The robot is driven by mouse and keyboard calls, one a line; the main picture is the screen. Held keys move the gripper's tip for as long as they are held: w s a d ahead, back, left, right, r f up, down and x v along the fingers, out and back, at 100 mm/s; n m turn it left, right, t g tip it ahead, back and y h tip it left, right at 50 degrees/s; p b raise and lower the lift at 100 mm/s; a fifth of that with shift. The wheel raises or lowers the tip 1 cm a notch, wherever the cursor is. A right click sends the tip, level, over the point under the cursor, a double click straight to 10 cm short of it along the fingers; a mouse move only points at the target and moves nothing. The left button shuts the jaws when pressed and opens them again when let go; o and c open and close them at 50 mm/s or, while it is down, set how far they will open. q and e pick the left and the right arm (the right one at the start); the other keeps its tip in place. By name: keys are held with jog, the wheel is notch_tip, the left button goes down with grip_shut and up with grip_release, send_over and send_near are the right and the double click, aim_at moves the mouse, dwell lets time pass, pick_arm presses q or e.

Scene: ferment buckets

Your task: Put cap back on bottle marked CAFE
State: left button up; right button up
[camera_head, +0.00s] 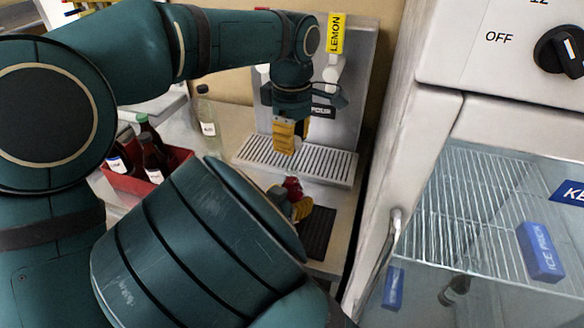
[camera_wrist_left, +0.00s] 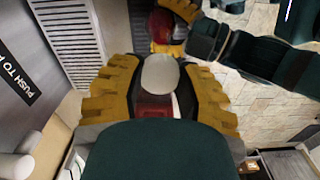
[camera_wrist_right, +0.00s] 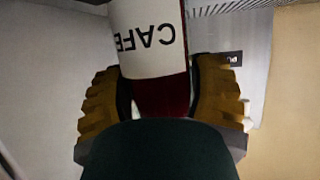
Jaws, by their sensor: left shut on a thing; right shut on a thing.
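The bottle marked CAFE (camera_wrist_right: 150,40) is dark red with a white label, which reads upside down in the right wrist view. My right gripper (camera_wrist_right: 163,100) is shut around its red body. In the head view my right gripper (camera_head: 292,207) is low, in front of the drip tray, partly hidden by my arm, with the bottle's red part (camera_head: 292,185) showing. My left gripper (camera_head: 290,135) is higher, above the drip tray. In the left wrist view it is shut on a small pale rounded thing (camera_wrist_left: 160,72), probably the cap. Below it, the CAFE bottle's red part (camera_wrist_left: 165,28) shows; its mouth is unclear.
A dispenser with a LEMON tag (camera_head: 337,34) stands behind a slotted drip tray (camera_head: 297,160). A red crate (camera_head: 178,158) holds dark bottles at left, near a clear bottle (camera_head: 207,115). A glass-topped fridge with an ice pack (camera_head: 540,250) bounds the right. A dark mat (camera_head: 319,235) lies in front.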

pick_arm(q)
jog(key=shift+f, duration=1.45)
jog(key=shift+f, duration=0.1)
jog(key=shift+f, duration=0.8)
jog(key=shift+f, duration=0.55)
